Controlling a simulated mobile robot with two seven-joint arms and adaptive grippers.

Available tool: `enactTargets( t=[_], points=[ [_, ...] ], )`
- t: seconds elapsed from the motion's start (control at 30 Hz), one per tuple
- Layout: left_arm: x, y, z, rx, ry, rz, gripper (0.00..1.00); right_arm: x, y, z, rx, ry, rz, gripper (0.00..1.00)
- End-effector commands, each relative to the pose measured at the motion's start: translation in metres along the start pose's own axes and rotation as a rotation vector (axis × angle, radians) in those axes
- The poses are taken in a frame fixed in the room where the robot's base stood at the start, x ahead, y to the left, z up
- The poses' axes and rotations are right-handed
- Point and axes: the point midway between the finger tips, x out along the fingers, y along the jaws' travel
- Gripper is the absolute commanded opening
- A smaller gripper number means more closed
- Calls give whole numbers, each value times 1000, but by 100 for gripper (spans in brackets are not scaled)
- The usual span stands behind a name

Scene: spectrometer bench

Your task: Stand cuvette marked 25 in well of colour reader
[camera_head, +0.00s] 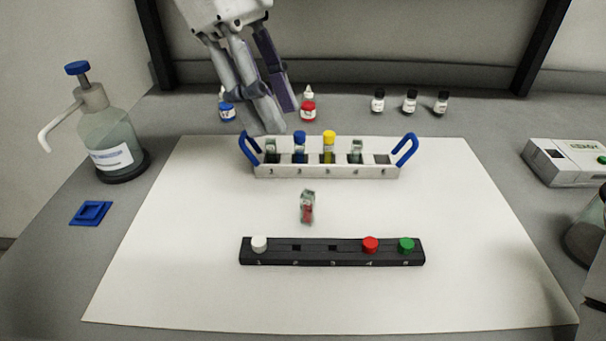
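A small clear cuvette with red contents (307,208) is on the white mat between the two racks. No number can be read on it. Other cuvettes show in the white rack, in slot 1 (271,147) and slot 4 (356,150); their marks are also unreadable. My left gripper (266,127) points down behind the left end of the white rack, apart from the red cuvette. Its finger gap is unclear. My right gripper is not in view.
The white rack (325,171) has blue handles and also holds blue- and yellow-capped vials. A black rack (333,256) holds white, red and green caps, with two empty slots. A pump bottle (108,140) stands left, a dark flask right. Small bottles line the back.

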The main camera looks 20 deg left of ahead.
Motion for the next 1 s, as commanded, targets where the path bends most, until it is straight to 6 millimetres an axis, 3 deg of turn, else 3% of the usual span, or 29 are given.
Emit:
enactTargets(
  t=[0.2, 0.53, 0.63, 0.83, 0.87, 1.0],
  points=[
    [49, -1, -1, 1, 4, -6, 37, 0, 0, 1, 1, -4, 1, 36],
    [100, -7, -2, 1, 4, 0, 37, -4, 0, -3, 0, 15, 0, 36],
    [112, -7, -3, 0, 4, -1, 37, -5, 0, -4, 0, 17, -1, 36],
    [114, -6, -3, -1, 3, 0, 37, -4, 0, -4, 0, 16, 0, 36],
    [114, -6, -3, -1, 3, 0, 34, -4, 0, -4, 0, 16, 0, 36],
    [114, -6, -3, -1, 3, 0, 3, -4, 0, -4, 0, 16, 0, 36]
  ],
)
